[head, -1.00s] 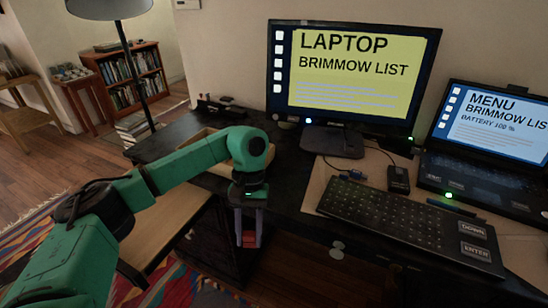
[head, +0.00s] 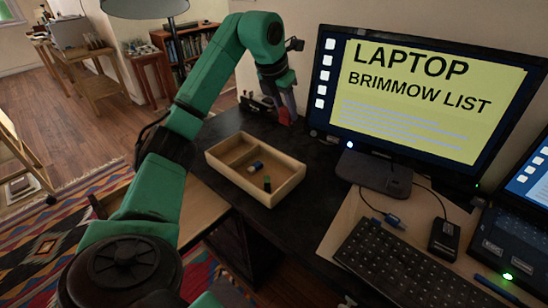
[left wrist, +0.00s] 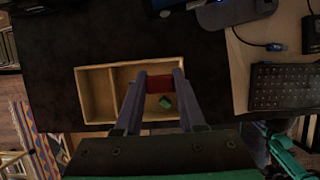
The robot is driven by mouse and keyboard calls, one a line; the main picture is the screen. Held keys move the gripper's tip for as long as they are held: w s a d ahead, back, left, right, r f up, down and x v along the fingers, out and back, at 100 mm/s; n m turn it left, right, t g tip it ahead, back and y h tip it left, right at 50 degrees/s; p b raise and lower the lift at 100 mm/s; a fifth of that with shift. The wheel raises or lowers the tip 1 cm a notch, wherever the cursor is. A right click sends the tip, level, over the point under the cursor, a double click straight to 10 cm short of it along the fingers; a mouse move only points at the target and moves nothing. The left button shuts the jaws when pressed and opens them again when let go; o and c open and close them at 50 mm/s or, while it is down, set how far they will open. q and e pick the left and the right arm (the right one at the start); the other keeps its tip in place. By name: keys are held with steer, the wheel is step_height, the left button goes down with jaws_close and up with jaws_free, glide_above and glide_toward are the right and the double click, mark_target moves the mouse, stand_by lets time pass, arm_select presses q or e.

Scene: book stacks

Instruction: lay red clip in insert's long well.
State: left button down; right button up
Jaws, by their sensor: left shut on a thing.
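My left gripper (head: 286,108) is shut on the red clip (head: 285,117), held above the black desk behind the insert in the head view. In the left wrist view the red clip (left wrist: 159,85) sits between the two fingertips (left wrist: 160,80), with the insert below it in the picture's depth. The insert (head: 222,169) is a pale wooden tray with a divider, making a smaller well at left and a longer well at right. A blue-and-white piece (head: 256,166) and a green-topped dark piece (head: 267,184) are in the longer well.
A large monitor (head: 420,95) stands right of the insert on its base (head: 374,172). A keyboard (head: 390,262), a small black box (head: 444,238) and cables lie at right. A dark holder (head: 257,103) is at the back. Bare desk surrounds the insert.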

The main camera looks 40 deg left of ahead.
arm_select(q)
steer(key=f, duration=0.6)
steer(key=f+b, duration=0.1)
steer(key=f, duration=0.5)
steer(key=f+b, duration=0.1)
steer(key=f, duration=0.6)
steer(key=shift+s+f, duration=0.1)
steer(key=shift+s, duration=0.2)
steer(key=shift+f, duration=0.25)
steer(key=shift+f+b, duration=0.1)
steer(key=shift+b, duration=0.2)
steer(key=c, duration=0.5)
jaws_free()
